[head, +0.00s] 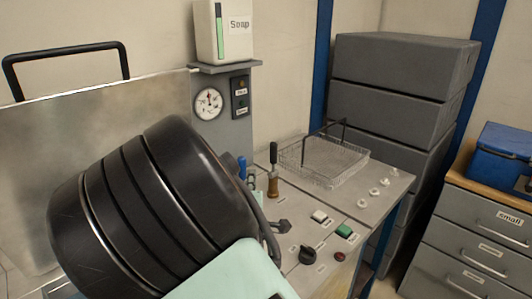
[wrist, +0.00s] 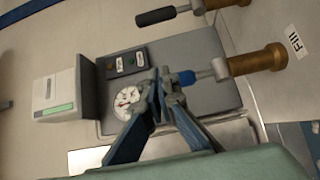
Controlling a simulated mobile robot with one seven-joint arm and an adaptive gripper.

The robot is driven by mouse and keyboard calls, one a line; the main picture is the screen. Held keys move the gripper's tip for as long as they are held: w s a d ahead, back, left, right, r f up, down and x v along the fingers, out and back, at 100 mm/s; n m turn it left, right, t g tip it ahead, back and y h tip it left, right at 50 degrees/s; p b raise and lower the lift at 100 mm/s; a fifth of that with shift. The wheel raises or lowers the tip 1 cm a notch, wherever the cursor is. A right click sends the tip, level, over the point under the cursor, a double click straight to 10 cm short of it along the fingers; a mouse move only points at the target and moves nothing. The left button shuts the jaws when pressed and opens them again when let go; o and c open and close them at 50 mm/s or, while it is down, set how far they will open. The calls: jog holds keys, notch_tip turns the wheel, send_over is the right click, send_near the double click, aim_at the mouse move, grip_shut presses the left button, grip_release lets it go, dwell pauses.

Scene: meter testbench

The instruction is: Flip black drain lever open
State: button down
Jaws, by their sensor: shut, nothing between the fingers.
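The black drain lever (head: 273,155) stands upright on a brass valve (head: 273,186) on the bench panel. In the wrist view the black lever (wrist: 156,17) lies near the top edge, its brass fitting partly cut off. A blue lever (head: 242,166) stands left of it; in the wrist view the blue lever (wrist: 187,77) joins a brass valve by the "Fill" label (wrist: 295,40). My gripper (wrist: 157,78) is shut and empty. Its tips appear beside the blue lever's end and below the black lever; contact cannot be told. My arm hides most of the gripper in the head view.
A gauge (head: 208,103) and a button box (head: 239,97) are on the grey post below the soap dispenser (head: 225,32). A wire basket (head: 322,160) sits right of the black lever. A black knob (head: 307,255) and buttons are on the panel's front.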

aim_at(273, 160)
jog(key=w+d, duration=0.3)
jog(key=w, duration=1)
jog(key=shift+w+d+p, duration=0.25)
jog(key=shift+w+p, duration=0.15)
jog(key=shift+p, duration=0.05)
jog(key=shift+f+b, duration=0.1)
jog(key=shift+b, duration=0.2)
jog(key=shift+s+d+b, duration=0.15)
jog(key=shift+b, duration=0.4)
